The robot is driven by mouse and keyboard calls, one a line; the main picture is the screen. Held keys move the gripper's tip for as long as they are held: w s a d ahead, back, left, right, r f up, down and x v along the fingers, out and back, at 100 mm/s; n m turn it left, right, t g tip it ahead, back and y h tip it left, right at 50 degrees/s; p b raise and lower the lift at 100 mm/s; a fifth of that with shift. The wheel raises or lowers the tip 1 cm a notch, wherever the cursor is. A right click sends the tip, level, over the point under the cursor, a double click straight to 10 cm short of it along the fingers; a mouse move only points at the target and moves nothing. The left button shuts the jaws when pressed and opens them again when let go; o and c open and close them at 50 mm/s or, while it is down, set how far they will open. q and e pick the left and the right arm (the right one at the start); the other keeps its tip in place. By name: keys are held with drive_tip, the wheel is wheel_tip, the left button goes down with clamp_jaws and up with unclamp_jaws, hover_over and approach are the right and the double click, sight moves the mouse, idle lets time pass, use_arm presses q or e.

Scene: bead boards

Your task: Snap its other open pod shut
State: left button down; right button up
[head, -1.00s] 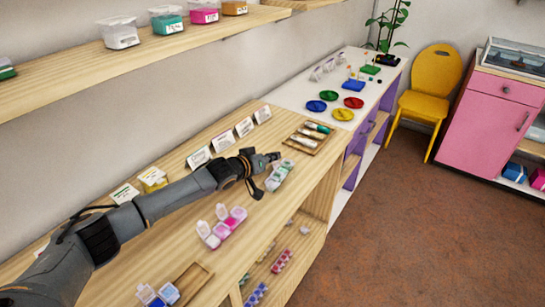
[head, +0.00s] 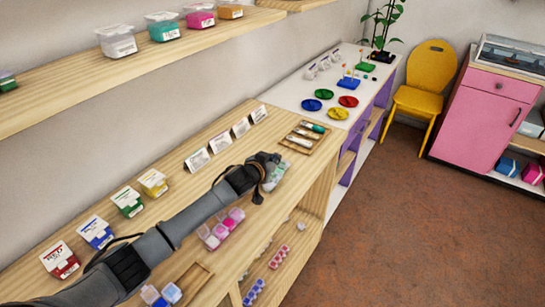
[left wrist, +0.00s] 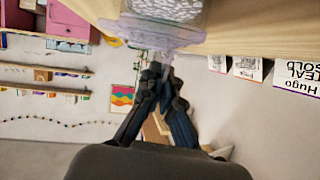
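A pale pod case with grey-green contents (head: 274,179) stands on the wooden counter near its front edge, partly covered by my left gripper (head: 275,160). In the left wrist view a translucent lid (left wrist: 152,36) spreads just past the tips of my left gripper (left wrist: 160,68), beside a pod filled with small pale beads (left wrist: 168,8). The gripper's fingers are close together at the tips, touching or almost touching the lid; I see nothing clearly pinched between them. How far the lid is tilted is hard to tell. My right gripper is not in view.
A wooden tray with tubes (head: 304,138) lies just beyond the gripper. Label cards and colored boxes (head: 128,202) line the wall side.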

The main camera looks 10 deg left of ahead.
use_arm(q)
drive_tip(key=shift+d+m, duration=0.15)
drive_tip(key=shift+m, duration=0.15)
idle(0.4)
drive_tip(key=c, duration=1.6)
unclamp_jaws()
drive_tip(key=shift+o, duration=0.2)
drive_tip(key=v, duration=1.2)
drive_tip(key=shift+d, duration=0.15)
